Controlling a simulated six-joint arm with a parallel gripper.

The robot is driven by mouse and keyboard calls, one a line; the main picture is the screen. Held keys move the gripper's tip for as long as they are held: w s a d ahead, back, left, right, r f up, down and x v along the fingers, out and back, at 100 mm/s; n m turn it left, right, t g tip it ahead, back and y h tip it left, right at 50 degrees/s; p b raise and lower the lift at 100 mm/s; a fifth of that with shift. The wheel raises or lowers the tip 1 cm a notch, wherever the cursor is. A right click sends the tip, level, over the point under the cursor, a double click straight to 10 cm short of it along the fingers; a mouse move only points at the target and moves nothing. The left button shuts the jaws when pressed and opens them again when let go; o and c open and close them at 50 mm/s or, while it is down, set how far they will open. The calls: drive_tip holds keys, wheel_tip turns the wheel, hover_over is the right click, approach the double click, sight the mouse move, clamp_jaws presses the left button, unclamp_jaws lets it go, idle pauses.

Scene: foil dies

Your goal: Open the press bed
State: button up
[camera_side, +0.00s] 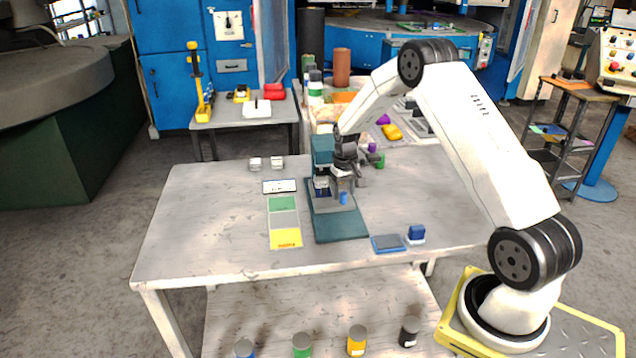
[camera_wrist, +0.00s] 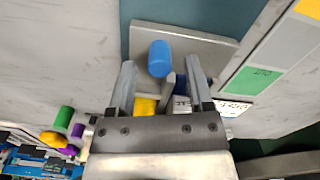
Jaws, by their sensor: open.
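The press (camera_side: 323,150) is a teal stand on a teal base plate (camera_side: 341,228), on the table. Its bed is a grey plate, showing in the wrist view (camera_wrist: 212,48), with an upright blue cylindrical knob (camera_wrist: 160,58). The knob also shows in the side view (camera_side: 343,198), just below my gripper (camera_side: 344,188). My gripper is open in the wrist view (camera_wrist: 160,66), one finger to each side of the knob's line. I cannot tell whether the fingertips reach down around it. A grey post, a yellow piece (camera_wrist: 145,106) and a blue-and-white piece show between the fingers. My wrist partly hides the press.
A green, grey and yellow strip (camera_side: 284,222) and a white card (camera_side: 279,186) lie left of the press. A blue pad (camera_side: 388,244) and blue block (camera_side: 416,235) are at front right. Two small pale blocks (camera_side: 266,163) sit behind. The table's left side is clear.

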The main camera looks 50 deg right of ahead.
drive_tip(key=shift+f, duration=0.8)
clamp_jaws()
idle(1.0)
